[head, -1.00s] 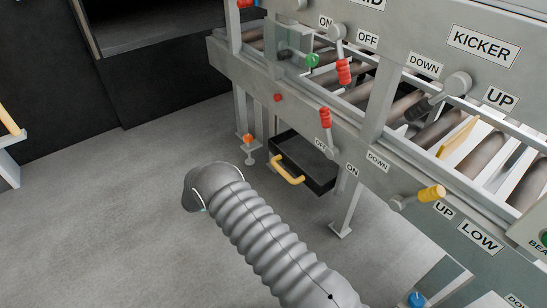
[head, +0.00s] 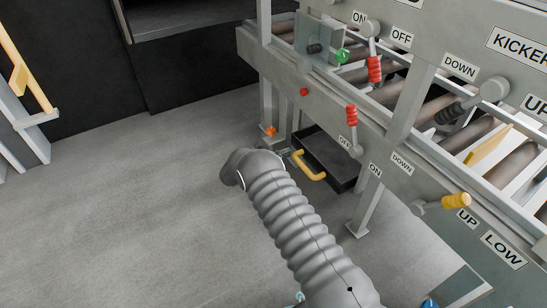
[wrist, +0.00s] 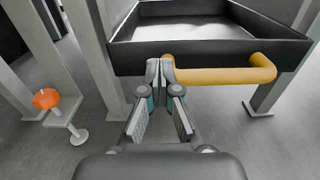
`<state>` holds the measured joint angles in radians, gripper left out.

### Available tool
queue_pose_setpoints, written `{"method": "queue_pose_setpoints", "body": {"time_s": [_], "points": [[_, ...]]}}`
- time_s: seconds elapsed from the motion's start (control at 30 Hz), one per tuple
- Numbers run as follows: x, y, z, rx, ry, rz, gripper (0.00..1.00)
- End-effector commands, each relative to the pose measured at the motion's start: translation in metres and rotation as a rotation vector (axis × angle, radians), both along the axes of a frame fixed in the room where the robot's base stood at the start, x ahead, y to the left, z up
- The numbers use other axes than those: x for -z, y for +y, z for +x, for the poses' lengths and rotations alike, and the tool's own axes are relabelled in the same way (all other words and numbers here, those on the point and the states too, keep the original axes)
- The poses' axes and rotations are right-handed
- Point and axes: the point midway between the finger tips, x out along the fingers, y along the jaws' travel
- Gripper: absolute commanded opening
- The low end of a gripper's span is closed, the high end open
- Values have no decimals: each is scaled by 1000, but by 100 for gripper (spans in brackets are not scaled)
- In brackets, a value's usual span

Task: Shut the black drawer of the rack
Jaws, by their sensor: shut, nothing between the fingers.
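The black drawer (head: 338,163) stands pulled out under the conveyor rack (head: 400,145), and its inside shows empty. Its yellow handle (head: 308,168) sticks out from the front. In the wrist view the drawer front (wrist: 140,58) spans the upper middle, with the yellow handle (wrist: 222,75) right of centre. My gripper (wrist: 160,68) is shut and empty. Its fingertips are at the drawer front, just beside the left end of the handle; I cannot tell if they touch. In the head view my arm hides the gripper.
Rack legs (head: 364,208) stand beside the drawer. An orange-topped foot (wrist: 45,98) is at the left in the wrist view. Levers, one with a red grip (head: 351,115) and one with a yellow grip (head: 456,201), stick out above the drawer. Grey floor (head: 130,210) to the left is clear.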

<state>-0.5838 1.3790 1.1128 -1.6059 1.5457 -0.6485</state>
Motion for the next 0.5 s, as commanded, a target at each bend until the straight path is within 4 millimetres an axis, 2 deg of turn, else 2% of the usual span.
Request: {"method": "queue_pose_setpoints", "body": {"time_s": [0.2,0.5], "points": [[0,-30,21,2,1,1,0],[0,-46,33,0,1,0,0]]}}
